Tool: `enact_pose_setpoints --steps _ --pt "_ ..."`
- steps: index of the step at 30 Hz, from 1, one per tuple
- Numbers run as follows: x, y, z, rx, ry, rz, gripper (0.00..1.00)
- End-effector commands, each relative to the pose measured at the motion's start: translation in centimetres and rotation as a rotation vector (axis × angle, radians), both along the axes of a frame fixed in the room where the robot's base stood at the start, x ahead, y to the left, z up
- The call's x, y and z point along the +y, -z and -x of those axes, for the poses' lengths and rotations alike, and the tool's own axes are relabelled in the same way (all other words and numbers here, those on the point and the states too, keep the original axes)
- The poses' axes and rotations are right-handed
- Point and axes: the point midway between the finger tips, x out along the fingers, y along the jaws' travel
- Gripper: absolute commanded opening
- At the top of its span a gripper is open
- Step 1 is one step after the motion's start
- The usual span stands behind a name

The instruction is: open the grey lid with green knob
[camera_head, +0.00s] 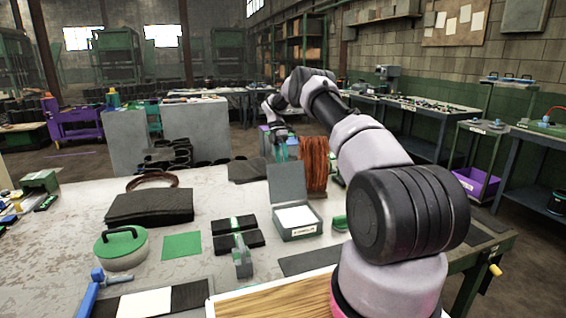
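A grey box (300,232) with a white label stands on the table, with white content inside. Its grey lid (287,182) is raised roughly upright at the back of the box. I cannot make out a green knob on this lid. My gripper (281,153), with teal fingers, is small in the picture, above and behind the raised lid. It appears apart from the lid. Whether its fingers are open or shut is too small to tell.
A reddish-brown coil (313,164) stands close behind the box. A round green-topped container (121,246) with a black handle, a green square (182,246), black sleeves (150,206) and a green-grey tool (241,252) lie to the left. Bare tabletop (60,235) shows at far left.

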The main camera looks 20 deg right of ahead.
Motion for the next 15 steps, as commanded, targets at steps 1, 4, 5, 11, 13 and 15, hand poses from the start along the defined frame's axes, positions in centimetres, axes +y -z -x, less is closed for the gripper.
enact_pose_setpoints --steps 1,4,5,11,13,15 --pt "0.56 3.32 1.35 0.052 -0.011 -0.008 0.58" --pt "0.52 3.32 1.36 0.053 -0.012 -0.008 0.66" --pt "0.49 3.32 1.36 0.053 -0.012 -0.009 0.66" --pt "0.32 3.32 1.37 0.053 -0.012 -0.007 0.66" --pt "0.26 3.32 1.37 0.053 -0.012 -0.007 0.66" --pt "0.21 3.26 1.34 0.052 -0.012 -0.005 0.66"
